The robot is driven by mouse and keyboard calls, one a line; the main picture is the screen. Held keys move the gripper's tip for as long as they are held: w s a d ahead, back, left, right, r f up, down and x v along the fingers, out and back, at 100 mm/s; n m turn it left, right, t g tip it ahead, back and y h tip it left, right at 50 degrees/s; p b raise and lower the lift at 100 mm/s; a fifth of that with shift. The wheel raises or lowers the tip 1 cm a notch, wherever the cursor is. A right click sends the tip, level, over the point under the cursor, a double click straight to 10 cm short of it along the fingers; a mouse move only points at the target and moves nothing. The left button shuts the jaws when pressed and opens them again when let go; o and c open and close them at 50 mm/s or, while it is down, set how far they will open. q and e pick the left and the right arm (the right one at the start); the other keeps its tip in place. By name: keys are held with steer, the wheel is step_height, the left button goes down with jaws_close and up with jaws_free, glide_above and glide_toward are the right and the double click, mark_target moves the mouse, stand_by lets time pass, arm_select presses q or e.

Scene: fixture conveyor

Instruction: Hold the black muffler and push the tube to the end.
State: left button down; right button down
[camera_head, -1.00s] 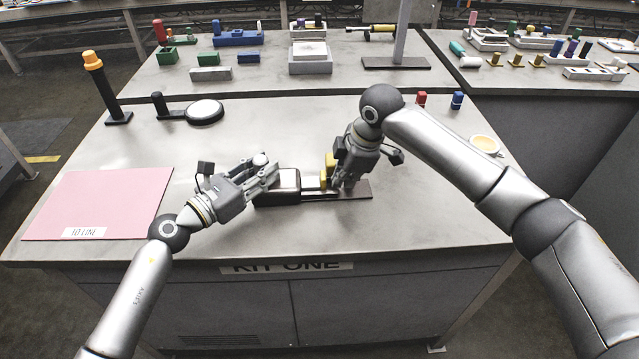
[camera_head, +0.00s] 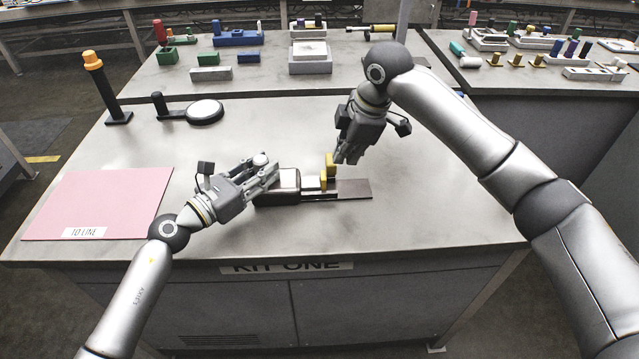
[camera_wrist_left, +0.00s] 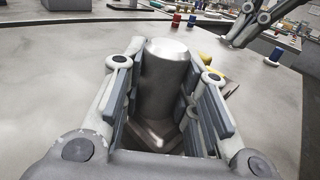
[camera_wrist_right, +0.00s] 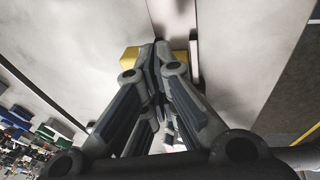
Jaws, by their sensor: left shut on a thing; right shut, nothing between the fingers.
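The black muffler (camera_head: 288,181), with a shiny silver top, lies on a dark base strip (camera_head: 355,188) near the table's front. In the left wrist view the dark muffler (camera_wrist_left: 163,85) stands between the fingers. My left gripper (camera_head: 270,174) is shut on its left end. A pale tube (camera_head: 312,183) lies at the muffler's right side, with an upright yellow piece (camera_head: 331,168) at its right end. How deep the tube sits is hidden. My right gripper (camera_head: 346,158) is shut and empty, just above and right of the yellow piece, which shows behind its fingers in the right wrist view (camera_wrist_right: 130,60).
A pink mat (camera_head: 100,200) lies at the left. A black stand with an orange top (camera_head: 97,75) and a round white-topped disc (camera_head: 205,111) stand behind it. The table's front right is clear.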

arm_select(q)
steer(key=shift+s+f, duration=0.15)
steer(key=shift+f, duration=0.35)
steer(key=c, duration=1.1)
jaws_free()
steer(key=shift+o, duration=0.2)
steer(key=shift+r, duration=0.1)
steer(key=v, duration=1.2)
steer(key=shift+r, duration=0.2)
